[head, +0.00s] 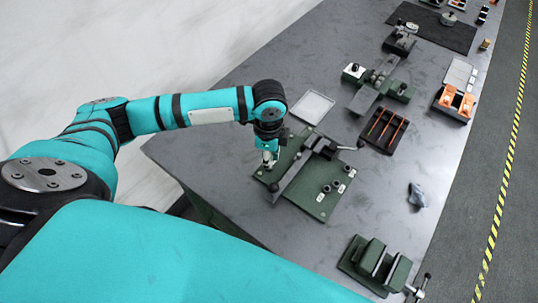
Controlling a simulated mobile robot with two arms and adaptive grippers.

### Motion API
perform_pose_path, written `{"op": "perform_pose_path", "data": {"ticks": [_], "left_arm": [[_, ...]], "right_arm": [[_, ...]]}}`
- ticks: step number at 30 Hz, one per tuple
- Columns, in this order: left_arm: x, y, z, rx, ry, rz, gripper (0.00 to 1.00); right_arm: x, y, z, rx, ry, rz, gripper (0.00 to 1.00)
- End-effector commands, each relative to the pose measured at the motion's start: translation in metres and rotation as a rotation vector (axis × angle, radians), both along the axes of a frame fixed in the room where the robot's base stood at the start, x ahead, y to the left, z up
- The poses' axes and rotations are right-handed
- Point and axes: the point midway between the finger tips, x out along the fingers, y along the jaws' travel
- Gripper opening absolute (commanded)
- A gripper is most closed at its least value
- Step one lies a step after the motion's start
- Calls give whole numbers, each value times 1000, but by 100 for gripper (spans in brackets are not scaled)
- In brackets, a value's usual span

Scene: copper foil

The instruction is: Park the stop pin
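My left gripper (268,161) points down over the left end of a green fixture plate (309,206) on the bench. It is small and partly hidden by its own wrist, so I cannot tell whether its fingers are open or shut, or hold anything. The plate carries a long grey bar (290,177), a dark clamp with a lever (345,148), and several small round dark-rimmed pieces (336,184) on its right part. A dark round knob (273,187) is at the bar's near end. I cannot make out which piece is the stop pin. My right gripper is not in view.
A pale flat tray (312,107) lies behind the plate. A dark tray with orange-brown rods (383,130) is to the right.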

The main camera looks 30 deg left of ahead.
Motion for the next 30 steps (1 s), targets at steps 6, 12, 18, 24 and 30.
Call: {"op": "perform_pose_path", "data": {"ticks": [6, 12, 18, 24, 30], "left_arm": [[0, 0, -3, 0, 0, 0, 0], [0, 0, -6, 0, 0, 0, 0], [0, 0, -8, 0, 0, 0, 0], [0, 0, -10, 0, 0, 0, 0], [0, 0, -12, 0, 0, 0, 0]], "right_arm": [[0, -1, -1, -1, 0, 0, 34], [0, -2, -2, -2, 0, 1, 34], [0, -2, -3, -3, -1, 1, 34], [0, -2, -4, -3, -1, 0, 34], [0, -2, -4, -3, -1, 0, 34]]}}
